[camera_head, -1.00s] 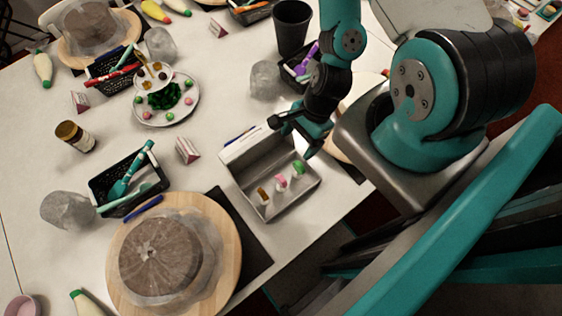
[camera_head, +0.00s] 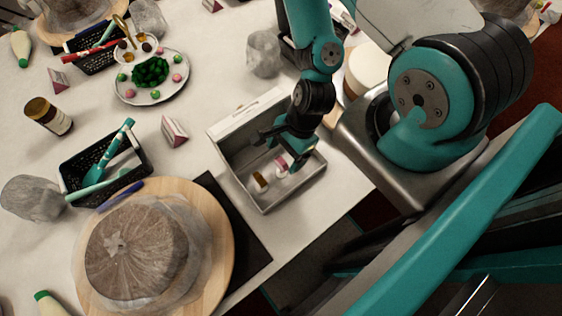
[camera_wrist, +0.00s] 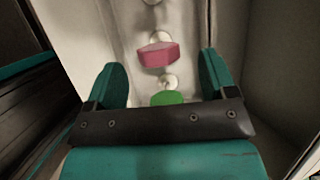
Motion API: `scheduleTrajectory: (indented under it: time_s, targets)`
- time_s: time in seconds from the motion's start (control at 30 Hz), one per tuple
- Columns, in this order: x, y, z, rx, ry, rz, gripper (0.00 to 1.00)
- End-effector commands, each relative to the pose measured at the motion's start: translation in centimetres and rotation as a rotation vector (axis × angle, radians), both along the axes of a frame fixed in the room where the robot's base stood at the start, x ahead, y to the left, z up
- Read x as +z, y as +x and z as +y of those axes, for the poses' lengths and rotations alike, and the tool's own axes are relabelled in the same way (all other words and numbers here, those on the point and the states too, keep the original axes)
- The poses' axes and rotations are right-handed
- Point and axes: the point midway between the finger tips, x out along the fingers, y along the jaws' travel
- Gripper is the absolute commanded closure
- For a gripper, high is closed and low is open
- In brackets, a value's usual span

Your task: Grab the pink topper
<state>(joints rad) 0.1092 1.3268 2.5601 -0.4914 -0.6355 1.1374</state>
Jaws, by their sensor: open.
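The pink topper (camera_head: 281,163) stands on a small white base in the grey metal box (camera_head: 239,156). In the wrist view the pink topper (camera_wrist: 158,54) shows just beyond the fingertips, roughly centred between them. My gripper (camera_head: 281,148) is open and reaches down into the box, close above the toppers; nothing is held. It also shows in the wrist view (camera_wrist: 162,72). A green topper (camera_wrist: 167,98) lies nearer, between the fingers; in the head view my gripper hides it. A gold-brown topper (camera_head: 260,182) stands in the box beside the pink one.
The box walls rise close around my gripper. Left of the box stand a cake on a wooden turntable (camera_head: 217,246), a black basket (camera_head: 69,174) with teal tools and a small triangular sign (camera_head: 173,131). A plate (camera_head: 154,97) of sweets and a jar (camera_head: 48,116) are farther back.

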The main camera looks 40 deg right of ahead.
Motion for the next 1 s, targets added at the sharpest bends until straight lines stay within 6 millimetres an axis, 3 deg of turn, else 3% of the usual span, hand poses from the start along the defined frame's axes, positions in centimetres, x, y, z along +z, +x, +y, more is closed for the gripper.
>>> scheduleTrajectory:
  time_s: [0.07,0.47,0.57,0.7,1.0]
  targets:
    - [-2.0,-0.4,0.3,0.001,0.001,0.002,0.22]
    - [-3.1,-0.3,1.1,0.0,0.0,0.0,0.22]
    - [-3.1,-0.3,1.1,0.0,0.0,0.0,0.4]
    - [-3.1,-0.3,1.1,0.0,0.0,-0.001,0.72]
    - [-3.1,-0.3,1.0,0.0,0.0,-0.001,0.73]
